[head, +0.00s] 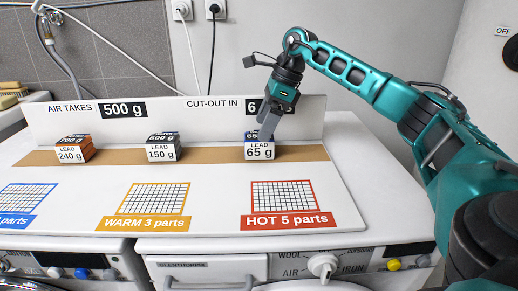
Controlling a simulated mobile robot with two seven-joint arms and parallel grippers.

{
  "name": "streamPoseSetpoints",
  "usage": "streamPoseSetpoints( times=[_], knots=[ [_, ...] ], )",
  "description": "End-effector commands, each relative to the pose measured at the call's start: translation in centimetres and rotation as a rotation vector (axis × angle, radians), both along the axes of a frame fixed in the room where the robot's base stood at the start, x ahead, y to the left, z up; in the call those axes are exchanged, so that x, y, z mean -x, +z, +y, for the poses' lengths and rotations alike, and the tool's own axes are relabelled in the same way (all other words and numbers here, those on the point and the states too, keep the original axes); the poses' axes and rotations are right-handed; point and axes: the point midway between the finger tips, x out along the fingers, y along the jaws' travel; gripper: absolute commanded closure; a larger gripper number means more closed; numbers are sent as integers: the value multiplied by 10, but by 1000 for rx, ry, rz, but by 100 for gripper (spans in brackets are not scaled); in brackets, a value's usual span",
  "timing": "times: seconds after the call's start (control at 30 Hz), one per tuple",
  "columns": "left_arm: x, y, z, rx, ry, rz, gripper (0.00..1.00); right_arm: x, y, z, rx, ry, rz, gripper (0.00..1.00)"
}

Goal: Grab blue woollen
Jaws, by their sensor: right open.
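No thing is plainly a blue woollen item; three small labelled blocks stand on a brown strip (210,154). My left gripper is out of view.
A white upright panel (200,112) stands behind the blocks. On the white board in front are a blue grid (28,198), a yellow WARM grid (152,199) and a red HOT grid (284,195). Appliance knobs (322,265) lie below the front edge. The board between blocks and grids is clear.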

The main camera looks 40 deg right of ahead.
Motion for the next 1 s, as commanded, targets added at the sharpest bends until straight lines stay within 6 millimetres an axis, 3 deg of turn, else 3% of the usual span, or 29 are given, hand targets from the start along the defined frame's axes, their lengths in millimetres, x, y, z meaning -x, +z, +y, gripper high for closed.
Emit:
streamPoseSetpoints(
  times=[0.27, 0.53, 0.8, 1.0],
  knots=[
    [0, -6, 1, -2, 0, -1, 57, -4, -18, 5, -1, 0, -1, 6],
    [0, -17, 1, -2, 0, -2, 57, -13, -55, 15, -1, 1, -1, 6],
    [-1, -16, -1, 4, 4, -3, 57, -14, -59, 17, -1, 0, -2, 6],
    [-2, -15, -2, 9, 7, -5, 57, -14, -58, 17, 0, 0, -1, 26]
  ],
)
